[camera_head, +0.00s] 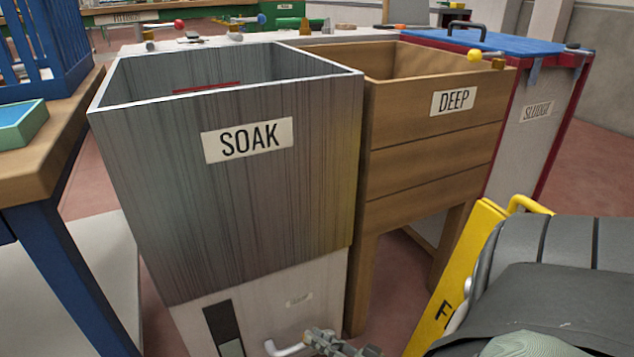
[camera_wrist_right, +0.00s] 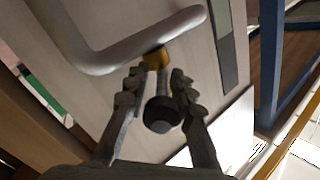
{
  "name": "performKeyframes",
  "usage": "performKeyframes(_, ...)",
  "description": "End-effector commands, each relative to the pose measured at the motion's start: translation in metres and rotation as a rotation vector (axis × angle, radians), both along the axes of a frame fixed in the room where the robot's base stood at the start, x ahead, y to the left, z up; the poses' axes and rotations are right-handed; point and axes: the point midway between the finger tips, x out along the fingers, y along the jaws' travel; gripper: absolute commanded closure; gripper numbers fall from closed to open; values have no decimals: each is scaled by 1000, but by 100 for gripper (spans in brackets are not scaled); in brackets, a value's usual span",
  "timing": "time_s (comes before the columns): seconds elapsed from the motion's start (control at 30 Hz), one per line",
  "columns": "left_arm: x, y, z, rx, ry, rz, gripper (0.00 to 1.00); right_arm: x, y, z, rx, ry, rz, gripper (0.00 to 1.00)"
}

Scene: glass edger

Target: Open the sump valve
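A pale bent pipe (camera_head: 284,348) comes out of the white lower panel of the SOAK tank (camera_head: 235,200), low in the head view. In the right wrist view the pipe (camera_wrist_right: 135,50) ends near a brass fitting (camera_wrist_right: 157,58) and a dark round valve knob (camera_wrist_right: 162,115). My right gripper (camera_head: 335,343) is at the pipe's end. In the wrist view its fingers (camera_wrist_right: 156,78) are apart, one on each side of the knob, with a visible gap on the left. I cannot tell whether the right finger touches it. My left gripper is not in view.
The wooden DEEP tank (camera_head: 430,130) and the blue-lidded SLUDGE tank (camera_head: 535,130) stand to the right. A yellow board (camera_head: 455,280) stands near the right arm. A blue-legged bench (camera_head: 50,170) is at left. Reddish floor shows between them.

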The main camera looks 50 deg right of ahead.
Motion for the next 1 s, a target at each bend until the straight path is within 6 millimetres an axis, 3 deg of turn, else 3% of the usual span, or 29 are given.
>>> performKeyframes(0.3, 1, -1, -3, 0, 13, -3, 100, 2, 2, 1, 1, -2, 2, 69)
performKeyframes(0.43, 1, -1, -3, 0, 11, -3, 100, -6, 0, 0, 1, -1, 2, 69)
performKeyframes(0.8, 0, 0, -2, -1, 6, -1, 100, -80, -11, 0, 0, 1, 1, 69)
performKeyframes(1.0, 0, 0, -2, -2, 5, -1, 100, -109, -16, 1, 0, -1, -1, 69)
